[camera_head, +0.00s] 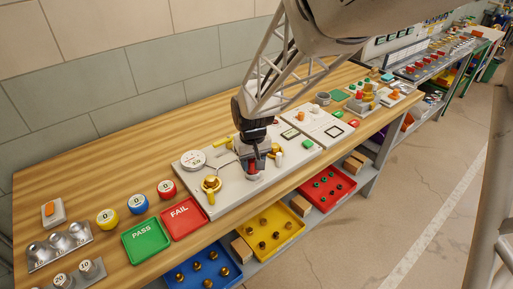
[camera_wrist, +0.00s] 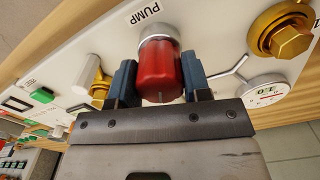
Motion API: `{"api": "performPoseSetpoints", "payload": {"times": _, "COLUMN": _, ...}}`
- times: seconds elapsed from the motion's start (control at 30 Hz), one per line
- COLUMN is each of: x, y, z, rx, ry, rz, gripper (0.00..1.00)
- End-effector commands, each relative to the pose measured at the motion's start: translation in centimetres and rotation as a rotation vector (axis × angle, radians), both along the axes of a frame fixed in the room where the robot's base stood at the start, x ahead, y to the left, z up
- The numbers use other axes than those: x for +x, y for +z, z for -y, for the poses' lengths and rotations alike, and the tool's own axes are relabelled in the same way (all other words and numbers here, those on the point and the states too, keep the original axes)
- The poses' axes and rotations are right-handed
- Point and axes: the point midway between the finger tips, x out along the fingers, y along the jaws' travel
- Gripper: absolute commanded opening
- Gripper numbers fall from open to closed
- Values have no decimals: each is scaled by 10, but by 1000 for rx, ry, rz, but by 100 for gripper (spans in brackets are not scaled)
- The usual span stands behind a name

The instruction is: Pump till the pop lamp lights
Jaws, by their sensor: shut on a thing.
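The test panel (camera_head: 228,188) lies on the wooden bench. Its red pump knob (camera_wrist: 160,72), on a grey collar marked PUMP, stands between my gripper's (camera_wrist: 159,84) two blue-grey fingers in the wrist view. The gripper is shut on this knob. In the head view my gripper (camera_head: 254,163) comes down over the panel and hides most of the pump. A round white gauge (camera_head: 193,160) sits left of it; its small red figures (camera_wrist: 268,92) are not surely readable. A brass hex fitting (camera_head: 211,184) stands near the gauge. I cannot pick out the pop lamp.
Green PASS (camera_head: 146,240) and red FAIL (camera_head: 183,217) trays lie left of the panel. Blue (camera_head: 202,268), yellow (camera_head: 270,234) and red (camera_head: 328,187) bins sit below the front edge. A wall runs behind.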

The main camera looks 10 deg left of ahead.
Motion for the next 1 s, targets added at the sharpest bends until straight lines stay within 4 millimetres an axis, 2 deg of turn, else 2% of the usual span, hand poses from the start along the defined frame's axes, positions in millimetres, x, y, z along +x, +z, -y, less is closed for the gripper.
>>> {"api": "performPoseSetpoints", "payload": {"times": 0.17, "x": 0, "y": 0, "z": 0, "rx": 0, "ry": 1, "rz": 0, "gripper": 20}}
{"api": "performPoseSetpoints", "payload": {"times": 0.2, "x": 0, "y": 0, "z": 0, "rx": 0, "ry": 1, "rz": 0, "gripper": 50}}
{"api": "performPoseSetpoints", "payload": {"times": 0.33, "x": 0, "y": 0, "z": 0, "rx": 0, "ry": 1, "rz": 0, "gripper": 70}}
{"api": "performPoseSetpoints", "payload": {"times": 0.73, "x": 0, "y": 3, "z": 0, "rx": 0, "ry": 2, "rz": 1, "gripper": 70}}
{"api": "performPoseSetpoints", "payload": {"times": 1.0, "x": 0, "y": 26, "z": 0, "rx": 1, "ry": 2, "rz": 2, "gripper": 70}}
